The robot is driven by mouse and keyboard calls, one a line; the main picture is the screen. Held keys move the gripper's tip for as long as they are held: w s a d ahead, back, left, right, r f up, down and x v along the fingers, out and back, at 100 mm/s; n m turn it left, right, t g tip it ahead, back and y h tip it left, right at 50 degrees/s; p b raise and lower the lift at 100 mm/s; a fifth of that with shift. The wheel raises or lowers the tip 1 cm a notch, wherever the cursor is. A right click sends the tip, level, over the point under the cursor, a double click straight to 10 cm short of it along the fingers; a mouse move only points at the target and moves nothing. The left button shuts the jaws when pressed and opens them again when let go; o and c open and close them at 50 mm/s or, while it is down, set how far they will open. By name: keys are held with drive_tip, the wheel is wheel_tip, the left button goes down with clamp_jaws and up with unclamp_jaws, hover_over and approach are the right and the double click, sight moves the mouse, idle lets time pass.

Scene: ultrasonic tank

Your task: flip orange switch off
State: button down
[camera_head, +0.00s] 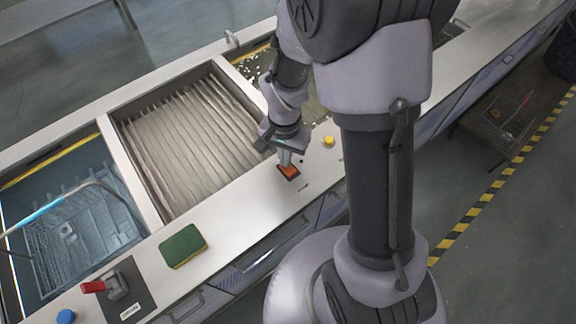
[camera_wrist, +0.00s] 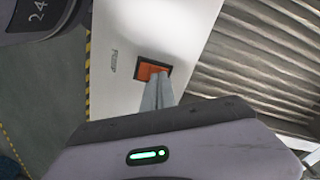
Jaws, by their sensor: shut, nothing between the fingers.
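The orange switch (camera_head: 288,172) sits in a dark frame on the white front ledge of the tank. It also shows in the wrist view (camera_wrist: 148,70), just beyond my fingertips. My gripper (camera_head: 285,160) is shut with nothing between its fingers. It points down at the switch, and in the wrist view its fingertips (camera_wrist: 160,80) overlap the switch's lower right part. I cannot tell whether they touch it. Part of the switch is hidden behind the fingers, and which way it is tipped is unclear.
A yellow button (camera_head: 328,142) is right of the switch. A green sponge (camera_head: 183,246), a red-handled lever (camera_head: 100,287) and a blue knob (camera_head: 66,316) are to the left along the ledge. A basin with ribbed panels (camera_head: 190,140) lies behind the switch.

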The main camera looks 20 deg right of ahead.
wheel_tip(320, 180, up, 7)
drive_tip(key=p, duration=0.4)
drive_tip(key=shift+f+p, duration=0.15)
drive_tip(key=shift+p, duration=0.2)
